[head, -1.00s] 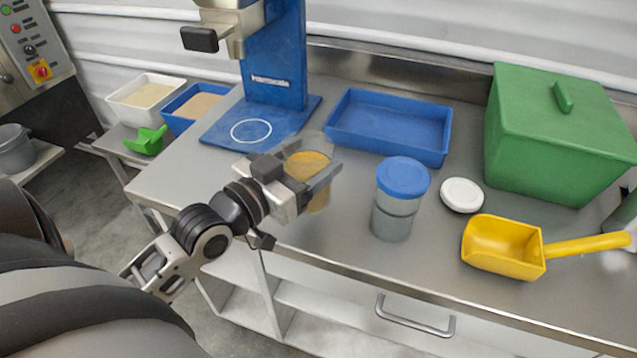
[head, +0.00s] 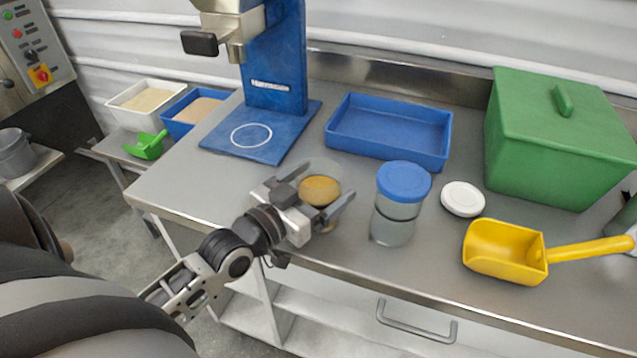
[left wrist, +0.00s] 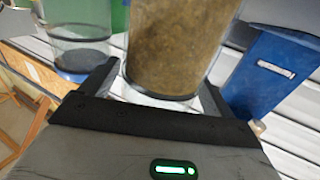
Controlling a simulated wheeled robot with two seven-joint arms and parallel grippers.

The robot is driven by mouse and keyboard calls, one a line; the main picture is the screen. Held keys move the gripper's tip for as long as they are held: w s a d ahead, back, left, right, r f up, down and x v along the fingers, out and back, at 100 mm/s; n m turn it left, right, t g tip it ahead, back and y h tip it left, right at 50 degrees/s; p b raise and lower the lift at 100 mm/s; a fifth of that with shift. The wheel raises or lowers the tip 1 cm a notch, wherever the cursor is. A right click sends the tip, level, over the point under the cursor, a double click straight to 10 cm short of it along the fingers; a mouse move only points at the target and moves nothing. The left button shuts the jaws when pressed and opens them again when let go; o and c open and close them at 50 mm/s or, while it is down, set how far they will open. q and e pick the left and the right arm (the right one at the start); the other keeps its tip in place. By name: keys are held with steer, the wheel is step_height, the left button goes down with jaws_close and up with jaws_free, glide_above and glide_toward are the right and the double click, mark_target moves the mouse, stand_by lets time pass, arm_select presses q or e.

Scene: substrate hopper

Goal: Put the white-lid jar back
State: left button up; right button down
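My left gripper (head: 318,207) has its fingers on either side of a clear open jar (head: 320,190) with brown-yellow grain in it. The jar moves with the gripper and is held near the front edge of the steel table. In the left wrist view the jar (left wrist: 175,45) stands close to the palm, between the fingers (left wrist: 155,95). The white lid (head: 462,199) lies flat on the table, apart from any jar. A second clear jar (head: 393,228) with a blue lid (head: 404,181) stands to the right of my gripper. My right gripper is not seen.
A blue stand (head: 277,60) with a white circle on its base (head: 222,138) is behind left. A blue tray (head: 388,142), a green lidded bin (head: 560,150) and a yellow scoop (head: 500,255) occupy the right. The front left tabletop (head: 180,185) is clear.

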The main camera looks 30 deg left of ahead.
arm_select(q)
steer(key=shift+r, duration=0.2)
steer(key=shift+s+f, duration=0.1)
steer(key=shift+s, duration=0.3)
steer(key=s+a+b, duration=0.1)
steer(key=s+a, duration=0.1)
steer(key=s, duration=0.9)
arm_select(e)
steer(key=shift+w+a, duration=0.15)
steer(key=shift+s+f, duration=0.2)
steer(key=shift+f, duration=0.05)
